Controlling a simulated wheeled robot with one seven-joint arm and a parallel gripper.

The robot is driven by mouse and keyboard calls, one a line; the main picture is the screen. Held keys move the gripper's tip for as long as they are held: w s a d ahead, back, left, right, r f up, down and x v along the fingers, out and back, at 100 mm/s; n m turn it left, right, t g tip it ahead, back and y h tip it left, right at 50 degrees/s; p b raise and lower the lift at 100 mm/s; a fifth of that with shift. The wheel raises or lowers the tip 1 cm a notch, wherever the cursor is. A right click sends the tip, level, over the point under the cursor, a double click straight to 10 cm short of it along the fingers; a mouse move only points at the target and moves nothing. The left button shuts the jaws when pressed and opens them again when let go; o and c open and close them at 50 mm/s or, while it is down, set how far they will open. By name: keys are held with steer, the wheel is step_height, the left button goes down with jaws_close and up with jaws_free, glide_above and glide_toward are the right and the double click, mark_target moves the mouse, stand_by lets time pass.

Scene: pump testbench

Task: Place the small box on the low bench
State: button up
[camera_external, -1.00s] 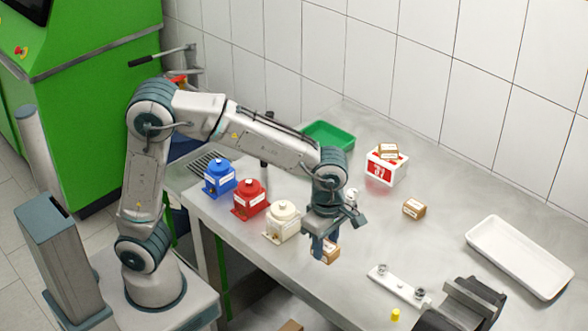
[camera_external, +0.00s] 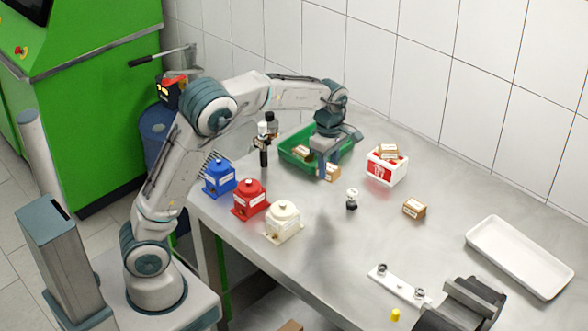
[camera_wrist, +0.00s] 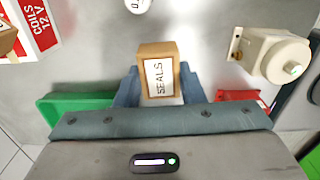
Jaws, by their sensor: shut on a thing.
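A small brown box (camera_external: 332,173) is held in my gripper (camera_external: 327,162), above the steel table (camera_external: 370,265) near the front right of the green tray. In the wrist view the same box (camera_wrist: 160,72) sits between the blue fingers, with a white label reading SEALS. My gripper is shut on it, pointing down. I cannot tell with certainty which surface is the low bench. A brown box top (camera_external: 291,326) shows at the bottom edge, below the table's front edge.
The green tray (camera_external: 292,160) holds another brown box. A red-white carton (camera_external: 380,170) with a box on top stands to its right. Blue (camera_external: 219,179), red (camera_external: 250,199) and cream (camera_external: 284,222) pumps line the front edge. A white tray (camera_external: 520,257) lies right.

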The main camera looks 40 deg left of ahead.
steer(key=w+a, duration=0.2)
steer(key=a, duration=0.3)
steer(key=w+a+f, duration=0.1)
steer(key=a, duration=0.5)
steer(key=w+a+f, duration=0.1)
steer(key=w+a, duration=0.1)
steer(key=a, duration=0.4)
steer(key=shift+w+f+b, duration=0.15)
steer(key=shift+w+b, duration=0.15)
steer(key=shift+w, duration=0.05)
steer(key=a+f, duration=0.2)
steer(key=a, duration=1.3)
steer(key=s+a+f+n+b, duration=0.4)
steer(key=f+n+b, duration=0.4)
steer(key=f, duration=0.3)
steer(key=s+a+f+n+b, duration=0.3)
steer(key=s+f+n+b, duration=0.2)
steer(key=f+n+b, duration=0.4)
steer(key=a+f, duration=0.2)
steer(key=a, duration=0.2)
steer(key=a+f, duration=0.6)
steer(key=a, duration=0.1)
steer(key=shift+s+a+b, duration=0.3)
steer(key=shift+s+a, duration=0.05)
steer(key=shift+f+b, duration=0.35)
steer(key=shift+f, duration=1.6)
